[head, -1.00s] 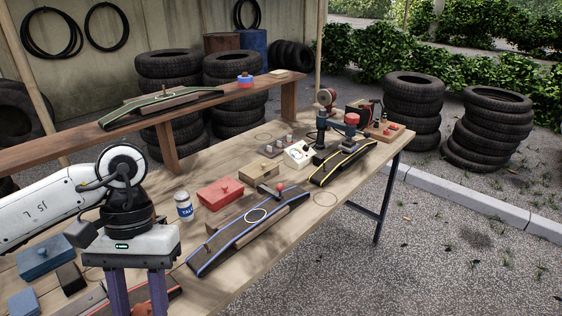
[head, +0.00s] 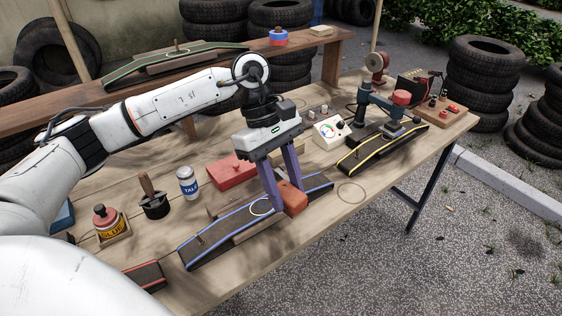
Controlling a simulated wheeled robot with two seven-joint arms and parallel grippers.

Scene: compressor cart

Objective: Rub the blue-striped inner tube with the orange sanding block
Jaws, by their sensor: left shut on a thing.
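The blue-striped inner tube (head: 207,248) lies on the wooden table as a long dark strip with blue edges. My left gripper (head: 284,198) is shut on the orange sanding block (head: 292,199) and points down over the tube's right part, just right of the ring. The block looks very near the tube's surface; I cannot tell whether it touches. The fingers and block hide part of the tube. My right gripper is not in view.
A red box (head: 231,171), a talc can (head: 188,183), a brush pot (head: 154,203) and a glue bottle (head: 107,222) stand left of the gripper. A yellow-striped tube (head: 362,156) under a clamp (head: 390,110) lies to the right. Bare table surrounds a second ring.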

